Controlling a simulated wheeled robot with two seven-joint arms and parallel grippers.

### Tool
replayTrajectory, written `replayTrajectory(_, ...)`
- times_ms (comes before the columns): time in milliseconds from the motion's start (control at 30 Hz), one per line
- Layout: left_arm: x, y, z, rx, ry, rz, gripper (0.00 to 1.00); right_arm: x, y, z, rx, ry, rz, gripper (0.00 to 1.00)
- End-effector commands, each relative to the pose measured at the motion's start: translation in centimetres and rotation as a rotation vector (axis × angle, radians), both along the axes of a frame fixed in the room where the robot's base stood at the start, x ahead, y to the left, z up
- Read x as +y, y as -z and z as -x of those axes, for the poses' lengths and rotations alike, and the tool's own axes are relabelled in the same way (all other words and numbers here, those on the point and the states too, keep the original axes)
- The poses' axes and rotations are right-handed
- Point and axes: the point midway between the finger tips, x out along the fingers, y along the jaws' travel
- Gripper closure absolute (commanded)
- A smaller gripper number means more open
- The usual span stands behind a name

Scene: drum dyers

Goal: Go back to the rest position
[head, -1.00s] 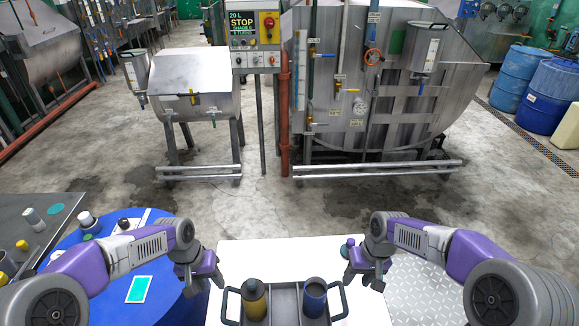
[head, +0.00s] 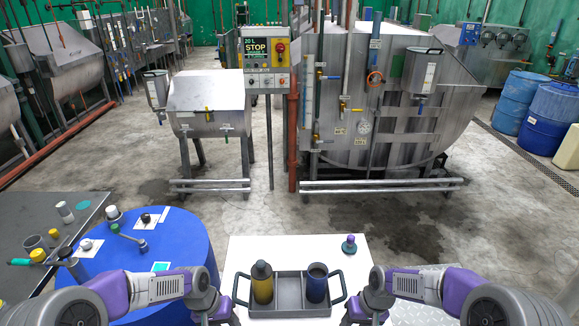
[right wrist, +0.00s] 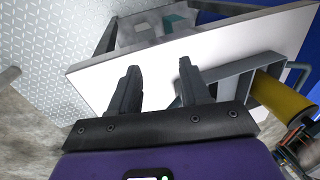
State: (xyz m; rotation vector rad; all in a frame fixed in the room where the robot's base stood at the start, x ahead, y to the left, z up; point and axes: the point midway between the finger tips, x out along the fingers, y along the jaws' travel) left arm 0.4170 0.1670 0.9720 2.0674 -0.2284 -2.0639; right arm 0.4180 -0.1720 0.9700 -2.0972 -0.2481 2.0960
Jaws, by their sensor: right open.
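My left gripper (head: 212,318) is at the bottom of the head view, at the left edge of the white table, beside the tray; its fingertips are cut off or hidden, so its opening cannot be told. My right gripper (head: 362,318) is at the table's right side, beside the tray's right handle. In the right wrist view its two fingers (right wrist: 157,85) are apart with nothing between them. The grey tray (head: 289,292) stands on the white table (head: 240,250). It holds a yellow bottle (head: 262,284) on the left and a dark blue mug (head: 316,284) on the right.
A purple and teal knobbed object (head: 349,244) stands at the table's back right. A round blue table (head: 185,240) with small items and a dark bench (head: 25,215) are on the left. Steel drum machines (head: 390,110) stand behind, with open concrete floor between.

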Motion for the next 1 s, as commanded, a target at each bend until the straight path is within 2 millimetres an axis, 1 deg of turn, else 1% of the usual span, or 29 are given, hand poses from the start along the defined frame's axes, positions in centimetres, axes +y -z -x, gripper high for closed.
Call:
replayTrajectory(33, -0.6, 1.7, 0.6, 0.009, -0.002, 0.014, 0.53, 0.5, 1.7, 0.6, 0.009, 0.003, -0.011, 0.53)
replayTrajectory(167, -2.1, 5.5, 1.9, 0.012, -0.016, 0.053, 0.53, 1.8, 5.6, 1.9, 0.013, 0.025, -0.041, 0.53)
replayTrajectory(267, -3.4, 8.8, 3.5, 0.017, -0.034, 0.084, 0.53, 3.0, 9.0, 3.6, 0.018, 0.047, -0.066, 0.53)
replayTrajectory(367, -4.9, 12.8, 6.1, 0.028, -0.067, 0.112, 0.53, 4.4, 13.0, 6.2, 0.028, 0.083, -0.094, 0.53)
replayTrajectory(400, -5.4, 14.4, 7.4, 0.03, -0.083, 0.121, 0.53, 5.0, 14.7, 7.6, 0.033, 0.102, -0.104, 0.53)
replayTrajectory(500, -6.4, 17.7, 10.6, 0.035, -0.124, 0.128, 0.53, 6.2, 17.9, 10.8, 0.038, 0.149, -0.121, 0.53)
replayTrajectory(600, -6.9, 19.8, 13.3, 0.036, -0.157, 0.121, 0.53, 7.0, 19.8, 13.4, 0.038, 0.188, -0.128, 0.53)
replayTrajectory(733, -7.1, 21.0, 15.2, 0.031, -0.181, 0.109, 0.53, 7.4, 20.9, 15.3, 0.035, 0.219, -0.128, 0.53)
replayTrajectory(800, -7.0, 21.3, 15.6, 0.028, -0.187, 0.105, 0.53, 7.5, 21.1, 15.7, 0.031, 0.227, -0.128, 0.53)
replayTrajectory(1000, -7.0, 21.3, 15.6, 0.026, -0.189, 0.103, 0.53, 7.5, 21.1, 15.7, 0.03, 0.228, -0.128, 0.53)
